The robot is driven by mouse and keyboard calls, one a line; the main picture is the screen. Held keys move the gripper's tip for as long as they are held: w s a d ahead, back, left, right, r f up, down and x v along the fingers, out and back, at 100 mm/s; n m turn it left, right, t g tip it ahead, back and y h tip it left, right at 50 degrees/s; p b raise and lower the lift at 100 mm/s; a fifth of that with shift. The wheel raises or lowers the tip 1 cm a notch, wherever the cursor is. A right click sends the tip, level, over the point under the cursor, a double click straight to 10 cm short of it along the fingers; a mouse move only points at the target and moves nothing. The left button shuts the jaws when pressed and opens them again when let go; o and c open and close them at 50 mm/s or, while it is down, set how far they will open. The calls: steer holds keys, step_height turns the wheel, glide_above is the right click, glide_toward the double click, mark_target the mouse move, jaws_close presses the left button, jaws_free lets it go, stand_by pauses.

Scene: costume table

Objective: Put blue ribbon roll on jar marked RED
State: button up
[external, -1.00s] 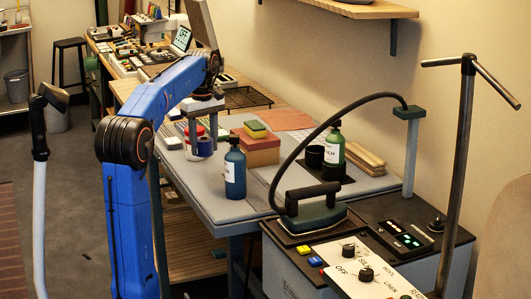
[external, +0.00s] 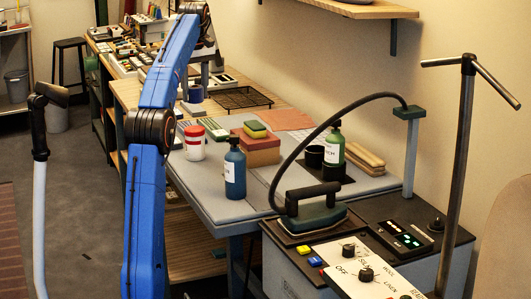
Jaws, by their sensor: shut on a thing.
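The blue ribbon roll (external: 196,95) is small in the external view, with a dark blue side and a pale top. My gripper (external: 195,84) is shut on it, over the far part of the work table. The roll seems to hang above the surface, but its exact height is hard to tell. A white jar with a red lid and a red band (external: 194,143) stands upright on the grey padded tabletop, nearer the camera. The roll and this jar are apart. The marking on the jar is too small to read. My arm partly hides the area left of the roll.
A blue bottle (external: 235,170) stands right of the jar, near a reddish box (external: 257,150) with a sponge on top. A black wire rack (external: 244,98) lies right of the roll. An iron (external: 312,212) stands in front. Bare grey padding lies around the jar.

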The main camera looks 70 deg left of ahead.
mark_target(195, 128)
steer(key=shift+a+r, duration=0.25)
steer(key=shift+a, duration=0.35)
steer(key=shift+s+f, duration=0.1)
steer(key=shift+f, duration=4.85)
steer(key=shift+f, duration=0.15)
steer(key=o, duration=1.1)
steer(key=shift+c, duration=0.2)
steer(key=shift+r, duration=3.95)
